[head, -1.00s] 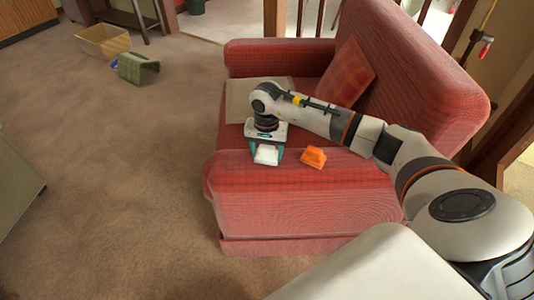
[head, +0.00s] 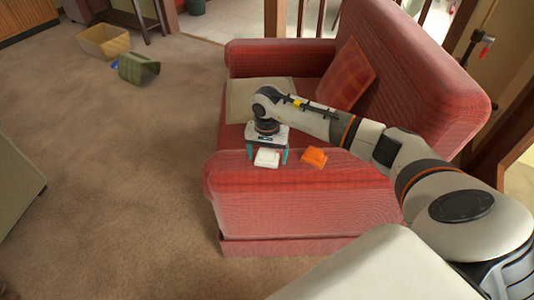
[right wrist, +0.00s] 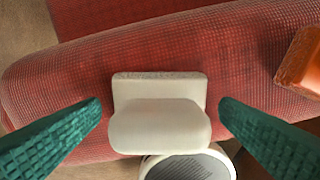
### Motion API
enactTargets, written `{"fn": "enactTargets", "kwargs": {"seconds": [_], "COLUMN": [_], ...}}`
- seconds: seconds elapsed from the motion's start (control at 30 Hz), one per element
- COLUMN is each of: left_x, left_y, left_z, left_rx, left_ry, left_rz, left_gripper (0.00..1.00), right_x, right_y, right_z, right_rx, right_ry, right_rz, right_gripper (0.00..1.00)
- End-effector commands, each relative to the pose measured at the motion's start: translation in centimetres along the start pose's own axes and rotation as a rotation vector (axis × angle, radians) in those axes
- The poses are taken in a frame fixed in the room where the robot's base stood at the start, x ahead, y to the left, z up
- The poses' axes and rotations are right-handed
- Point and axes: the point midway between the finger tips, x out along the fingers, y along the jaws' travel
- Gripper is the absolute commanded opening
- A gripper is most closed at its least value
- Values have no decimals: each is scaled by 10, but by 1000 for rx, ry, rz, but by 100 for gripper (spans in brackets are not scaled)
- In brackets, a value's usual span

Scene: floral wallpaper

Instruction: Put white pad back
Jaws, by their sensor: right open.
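The white pad (head: 267,158) rests on the near armrest of the red armchair. In the right wrist view the white pad (right wrist: 160,112) shows a flat base plate with a rounded block on it. My right gripper (head: 267,157) is above the armrest and open. In the right wrist view its two teal fingers (right wrist: 160,122) stand on either side of the white pad, with a gap on both sides. My left gripper is not in view.
An orange pad (head: 313,158) lies on the same armrest (head: 290,200), just right of the white one. A beige flat panel (head: 258,97) lies on the seat. A cardboard box (head: 104,42) and a green bin (head: 138,68) are on the carpet, which is otherwise largely clear.

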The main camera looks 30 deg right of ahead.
Motion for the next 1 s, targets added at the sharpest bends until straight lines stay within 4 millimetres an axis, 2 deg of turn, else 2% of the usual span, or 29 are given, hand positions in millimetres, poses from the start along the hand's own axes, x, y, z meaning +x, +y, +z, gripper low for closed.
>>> {"fn": "enactTargets", "kwargs": {"seconds": [0.5, 0.7, 1.0], "left_x": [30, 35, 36], "left_y": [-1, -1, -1], "left_z": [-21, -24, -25], "left_rx": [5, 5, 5], "left_ry": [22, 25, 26], "left_rz": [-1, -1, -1], "left_gripper": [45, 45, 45], "right_x": [-101, -119, -120], "right_y": [0, 0, 0], "right_z": [0, 0, 0], "right_rx": [0, 0, 0], "right_ry": [-3, 0, 1], "right_rz": [2, 0, 0], "right_gripper": [85, 85, 85]}}
